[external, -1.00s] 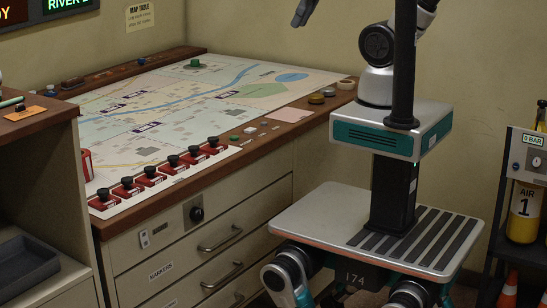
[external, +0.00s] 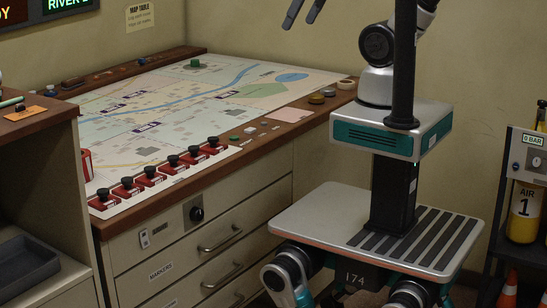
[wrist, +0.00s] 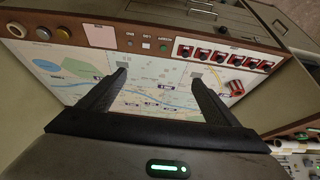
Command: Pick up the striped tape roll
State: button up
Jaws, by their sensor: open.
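A red roll-like thing with pale marks (external: 86,163) stands at the left edge of the map table; it also shows in the wrist view (wrist: 236,88). It may be the striped tape roll, but its stripes are too small to be sure. A plain cream ring (external: 346,84) lies at the table's right corner, and at the left of the wrist view (wrist: 16,30). My gripper (external: 303,20) is open and empty, high above the table's right side. In the wrist view its two fingers (wrist: 159,77) stand wide apart over the map, touching nothing.
The map table (external: 245,150) has a row of red-based black knobs (external: 150,176) along its front. Two small round discs (external: 322,95) and a pink pad (external: 289,115) lie on the wooden rim. A desk (external: 40,130) stands at left. The map's middle is mostly clear.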

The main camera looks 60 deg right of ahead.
jog(key=w+a+r+n+b, duration=0.1)
jog(key=w+a, duration=0.3)
jog(key=w, duration=0.3)
jog(key=w+a+r+n+b, duration=0.2)
jog(key=w+a, duration=0.2)
jog(key=w, duration=0.3)
jog(key=n+g+y+b, duration=0.2)
jog(key=n+y+b, duration=0.1)
jog(key=n+b, duration=0.15)
send_over(87, 153)
jog(key=s+d, duration=0.3)
jog(key=s, duration=0.1)
notch_tip(87, 153, down, 22)
jog(key=r, duration=0.1)
jog(key=shift+n, duration=0.25)
jog(key=x, duration=1.1)
jog(key=shift+s+f, duration=0.1)
jog(key=shift+f, duration=0.15)
jog(key=shift+d+p+x, duration=0.2)
jog(key=shift+x, duration=1.4)
jog(key=shift+d+p+x, duration=0.15)
jog(key=shift+d+x, duration=0.05)
jog(key=shift+x, duration=1.4)
jog(key=c, duration=1.4)
